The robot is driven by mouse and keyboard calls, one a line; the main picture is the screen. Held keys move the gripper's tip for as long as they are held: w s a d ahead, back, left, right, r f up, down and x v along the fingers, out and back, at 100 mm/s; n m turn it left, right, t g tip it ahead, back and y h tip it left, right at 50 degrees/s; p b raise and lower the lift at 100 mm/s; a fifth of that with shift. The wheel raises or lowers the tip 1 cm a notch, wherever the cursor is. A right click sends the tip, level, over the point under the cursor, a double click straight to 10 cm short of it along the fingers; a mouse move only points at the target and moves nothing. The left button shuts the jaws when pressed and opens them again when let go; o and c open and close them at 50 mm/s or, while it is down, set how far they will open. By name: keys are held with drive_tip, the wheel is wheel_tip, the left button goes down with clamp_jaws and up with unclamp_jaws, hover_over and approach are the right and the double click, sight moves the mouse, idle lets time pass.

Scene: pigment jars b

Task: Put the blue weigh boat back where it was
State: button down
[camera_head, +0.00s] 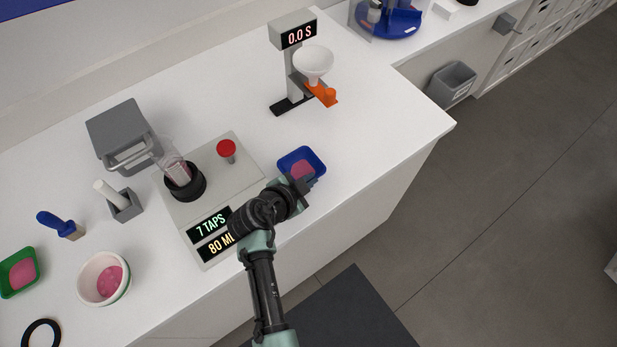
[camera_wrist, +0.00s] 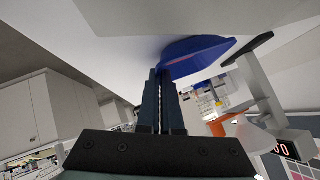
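The blue weigh boat (camera_head: 285,156), a square dish with pink powder in it, is near the counter's front edge, right of the tapping unit. In the wrist view the blue weigh boat (camera_wrist: 196,46) shows at the fingertips. My gripper (camera_head: 299,184) is at the boat's near side. Its two fingers (camera_wrist: 160,76) are almost together, with the boat's near wall between their tips. I cannot tell whether the boat rests on the counter or is slightly above it.
The tapping unit (camera_head: 241,153) with a red knob (camera_head: 226,148) stands left of the boat. A funnel stand (camera_head: 292,62) with an orange spout (camera_head: 322,95) is behind. A green weigh boat (camera_head: 36,264) and white bowl (camera_head: 88,289) are far left. Counter right of the boat is clear.

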drive_tip(key=shift+f, duration=0.15)
drive_tip(key=c, duration=1.1)
unclamp_jaws()
drive_tip(key=shift+r, duration=0.25)
drive_tip(key=shift+s+a+r, duration=0.1)
drive_tip(key=shift+s+a, duration=0.05)
drive_tip(key=shift+s, duration=0.05)
drive_tip(key=b+v, duration=0.2)
drive_tip(key=v, duration=0.9)
drive_tip(key=shift+s+a, duration=0.1)
drive_tip(key=shift+s, duration=0.1)
